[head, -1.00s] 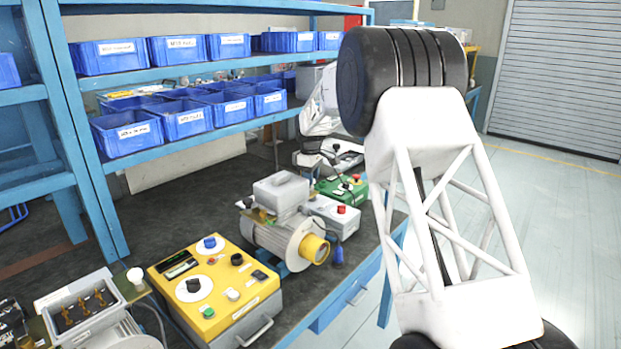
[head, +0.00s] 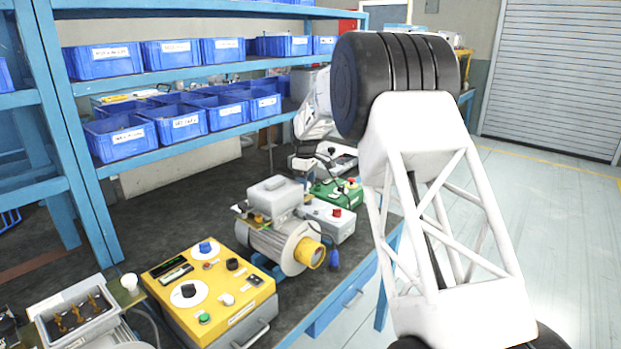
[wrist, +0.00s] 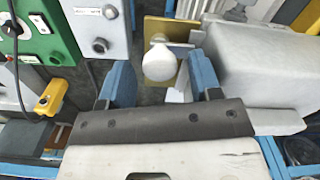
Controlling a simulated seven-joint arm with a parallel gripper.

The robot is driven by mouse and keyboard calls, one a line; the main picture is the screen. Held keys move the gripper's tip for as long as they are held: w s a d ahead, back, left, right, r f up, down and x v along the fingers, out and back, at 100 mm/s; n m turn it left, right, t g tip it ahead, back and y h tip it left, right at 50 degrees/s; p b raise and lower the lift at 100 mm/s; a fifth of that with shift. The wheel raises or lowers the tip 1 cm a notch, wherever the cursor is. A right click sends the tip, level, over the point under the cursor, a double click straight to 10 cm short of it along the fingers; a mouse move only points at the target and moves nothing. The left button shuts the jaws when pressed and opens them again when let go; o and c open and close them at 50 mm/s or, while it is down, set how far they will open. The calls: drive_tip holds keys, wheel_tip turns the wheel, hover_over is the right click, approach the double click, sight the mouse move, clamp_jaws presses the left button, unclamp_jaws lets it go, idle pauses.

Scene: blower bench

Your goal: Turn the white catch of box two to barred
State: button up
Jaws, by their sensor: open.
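In the wrist view a white round knob (wrist: 160,64), which looks like the white catch, sits on a brass-coloured plate (wrist: 158,30) beside a grey box (wrist: 250,60). My gripper (wrist: 163,72) is open, its two blue fingers on either side of the knob with gaps visible. I cannot tell its depth relative to the knob. In the head view a closed grey box (head: 275,192) tops the middle motor. Another white knob (head: 129,282) stands beside an open grey box (head: 75,312) at the lower left. No box number or catch marking is readable.
A yellow control box (head: 208,290) stands in front of the motor (head: 278,245). A green box (head: 338,192) and a grey box with a red button (head: 328,220) stand close behind it. Blue bins (head: 185,122) fill the shelves above the bench.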

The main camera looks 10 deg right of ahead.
drive_tip(key=shift+m, duration=0.4)
